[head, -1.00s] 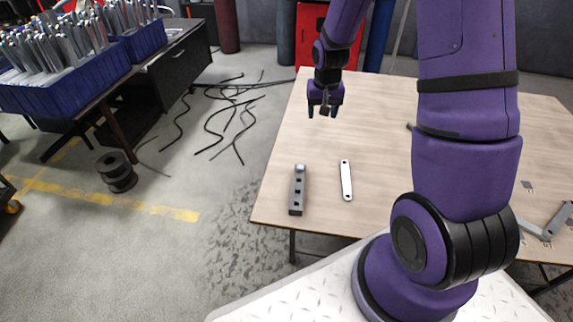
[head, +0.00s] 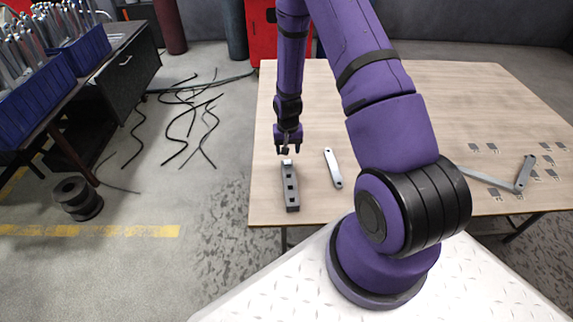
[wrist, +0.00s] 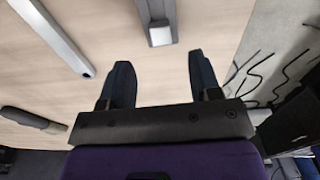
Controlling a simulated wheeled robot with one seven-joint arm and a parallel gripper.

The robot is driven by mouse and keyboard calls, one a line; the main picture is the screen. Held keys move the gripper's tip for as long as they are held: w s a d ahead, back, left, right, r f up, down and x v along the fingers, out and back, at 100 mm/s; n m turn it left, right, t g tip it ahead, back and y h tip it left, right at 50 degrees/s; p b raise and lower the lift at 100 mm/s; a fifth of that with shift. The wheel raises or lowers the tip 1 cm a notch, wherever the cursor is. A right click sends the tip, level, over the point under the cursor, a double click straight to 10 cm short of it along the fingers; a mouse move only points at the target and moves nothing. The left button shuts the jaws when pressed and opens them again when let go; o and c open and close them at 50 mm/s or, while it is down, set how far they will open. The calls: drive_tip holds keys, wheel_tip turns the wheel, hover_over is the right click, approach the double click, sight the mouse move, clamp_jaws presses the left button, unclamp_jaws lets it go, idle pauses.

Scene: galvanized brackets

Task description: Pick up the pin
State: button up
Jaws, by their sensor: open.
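A dark grey block with square holes (head: 291,194) lies near the table's front left corner. A small light grey piece, which looks like the pin (head: 287,163), stands at the block's far end. In the wrist view the pin's pale end (wrist: 160,37) shows just ahead of the fingertips, roughly centred between them. The block (wrist: 152,9) is mostly cut off by the top edge there. My gripper (head: 288,150) points down just beyond the block's far end, open and empty. Its two dark fingers also show apart in the wrist view (wrist: 159,60).
A pale flat link (head: 333,168) lies right of the block and shows in the wrist view (wrist: 52,36). A dark oblong part (wrist: 32,118) lies on the table (head: 460,110). A jointed grey bracket (head: 522,175) and several small plates lie at right.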

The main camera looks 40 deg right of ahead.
sight(287, 162)
drive_tip(key=shift+f, duration=3.1)
drive_tip(key=c, duration=1.1)
drive_tip(key=shift+o, duration=0.2)
drive_tip(key=shift+r, duration=0.1)
